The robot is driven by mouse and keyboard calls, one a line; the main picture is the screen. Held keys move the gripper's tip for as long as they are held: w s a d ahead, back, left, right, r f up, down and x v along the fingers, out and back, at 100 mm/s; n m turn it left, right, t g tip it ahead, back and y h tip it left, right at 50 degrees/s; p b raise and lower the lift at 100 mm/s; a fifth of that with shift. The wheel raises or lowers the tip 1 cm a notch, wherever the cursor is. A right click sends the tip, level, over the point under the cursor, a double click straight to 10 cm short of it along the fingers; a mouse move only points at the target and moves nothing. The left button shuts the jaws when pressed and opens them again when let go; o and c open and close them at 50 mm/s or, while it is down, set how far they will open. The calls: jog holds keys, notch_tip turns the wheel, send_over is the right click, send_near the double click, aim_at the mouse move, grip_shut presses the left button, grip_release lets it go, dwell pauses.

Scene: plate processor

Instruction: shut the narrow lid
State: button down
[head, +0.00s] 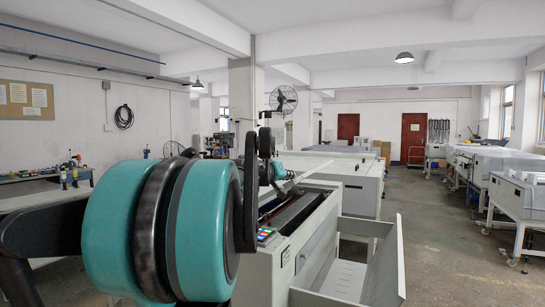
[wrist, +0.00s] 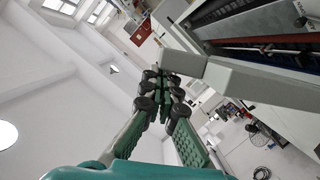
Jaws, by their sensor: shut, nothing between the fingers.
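The plate processor (head: 318,235) stands ahead with its top open, showing a dark roller trough. In the wrist view the narrow lid (wrist: 255,84) looks like a long pale grey panel, raised along the edge of the open trough (wrist: 260,45). My gripper (wrist: 158,82) is shut and empty, its green pads pointing toward the lid's near end. The fingertips appear close to that end; I cannot tell if they touch. In the head view my large teal and black arm joint hides part of the processor, and the gripper is hard to make out behind it.
A white open-topped bin (head: 372,272) juts out on the processor's right side. Another pale machine (head: 350,186) stands behind it. A workbench (head: 45,187) is at the left. The floor (head: 450,260) to the right is clear, with covered machines beyond.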

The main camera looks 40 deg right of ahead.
jog(key=s+d+f+m+t, duration=0.1)
jog(key=s+f+m, duration=0.1)
jog(key=f, duration=0.8)
jog(key=s+d+f+m+t+y, duration=0.1)
jog(key=s+f+m, duration=0.2)
jog(key=f, duration=0.6)
jog(key=shift+s+f, duration=0.35)
jog(key=shift+s, duration=0.1)
